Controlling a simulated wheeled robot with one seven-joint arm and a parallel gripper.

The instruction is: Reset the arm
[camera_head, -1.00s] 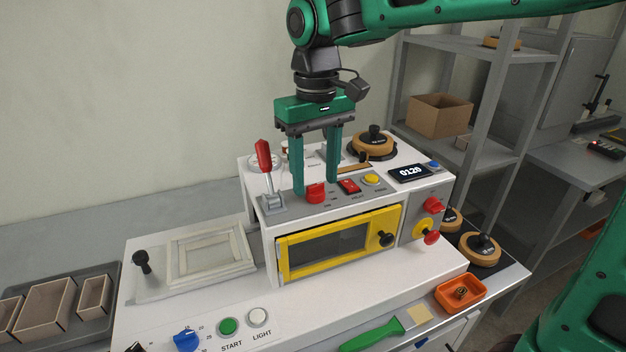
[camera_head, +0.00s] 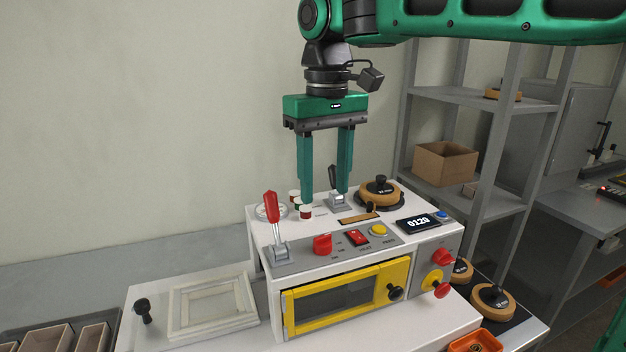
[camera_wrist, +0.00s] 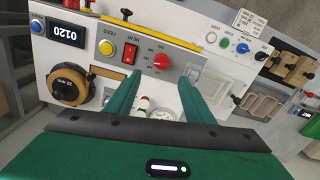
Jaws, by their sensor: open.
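My gripper (camera_head: 325,196) is open and empty, with its two green fingers pointing down above the back of the white machine (camera_head: 300,262). In the wrist view, my gripper (camera_wrist: 160,85) shows its fingers spread apart with nothing between them. The red knob (camera_head: 322,244), the red switch (camera_head: 357,236) and the yellow button (camera_head: 379,230) are on the machine's top panel, below and in front of the fingers. A red-handled lever (camera_head: 272,222) stands to the left of the fingers.
A dark lever (camera_head: 335,180) and small red-and-white pots (camera_head: 306,211) are close behind or beside the fingertips. A wooden-rimmed round weight (camera_head: 381,192) stands to the right. The yellow-framed door (camera_head: 350,296) is shut. A grey shelf (camera_head: 480,100) holds a cardboard box (camera_head: 445,163). Open air surrounds my arm.

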